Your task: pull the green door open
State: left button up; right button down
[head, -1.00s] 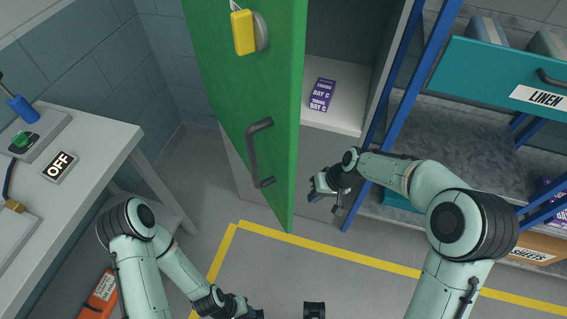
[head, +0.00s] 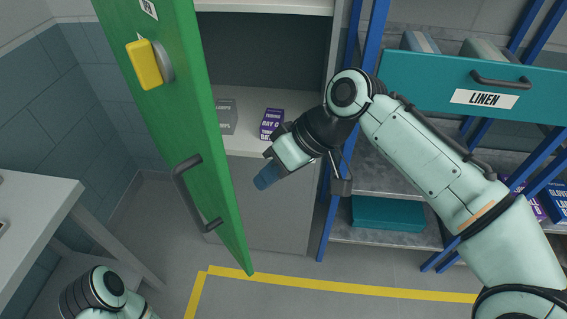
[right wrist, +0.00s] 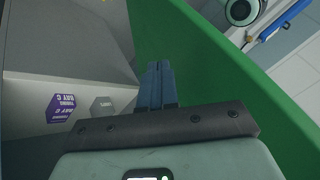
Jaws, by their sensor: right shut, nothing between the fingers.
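The green door (head: 165,130) stands open, with its outer face, black handle (head: 197,192) and a yellow knob (head: 145,64) on a grey disc showing in the head view. My right gripper (head: 266,179) is shut and empty, to the right of the door's free edge and in front of the cabinet opening. In the right wrist view, its closed blue fingers (right wrist: 157,82) point in beside the green door (right wrist: 200,70); I cannot tell whether they touch it. My left gripper is out of view.
The cabinet shelf (head: 240,143) holds a purple box (head: 271,123) and a grey box (head: 226,115). A blue-framed rack with a teal LINEN drawer (head: 420,85) stands at right. A white bench (head: 35,215) is at left. Yellow tape (head: 340,287) marks the floor.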

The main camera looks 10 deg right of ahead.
jog(key=shift+s+a+f, duration=0.25)
jog(key=shift+s+a, duration=0.05)
jog(key=shift+a, duration=0.45)
jog(key=shift+s+a+f, duration=0.25)
jog(key=shift+a+f, duration=0.05)
jog(key=shift+a, duration=0.45)
jog(key=shift+s+a+f, duration=0.25)
jog(key=shift+s+a, duration=0.05)
jog(key=shift+a, duration=0.45)
jog(key=shift+a, duration=0.1)
